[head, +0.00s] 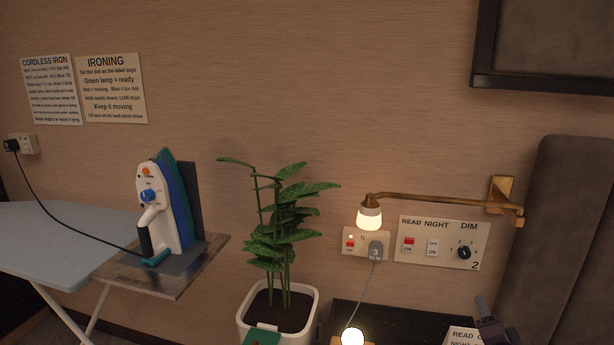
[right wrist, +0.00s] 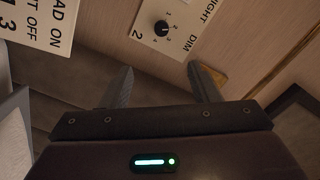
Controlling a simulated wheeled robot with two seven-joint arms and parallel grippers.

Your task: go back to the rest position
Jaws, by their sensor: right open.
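My right gripper (right wrist: 160,88) is open and empty in the right wrist view, with its two dark fingers spread apart. In the head view only a dark part of my right gripper (head: 490,322) shows at the bottom right, beside a printed card. The wall panel (head: 441,243) marked READ, NIGHT and DIM has two switches and a black dial (head: 464,253). The dial also shows in the right wrist view (right wrist: 161,28), beyond the fingers and apart from them. My left gripper is not in view.
A brass wall lamp (head: 369,217) is lit above a socket with a plug. A potted plant (head: 285,230) stands in the middle. A cordless iron (head: 163,210) stands by the ironing board (head: 60,240) at left. A glowing bulb (head: 352,337) and a dark headboard (head: 570,240) are near the right.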

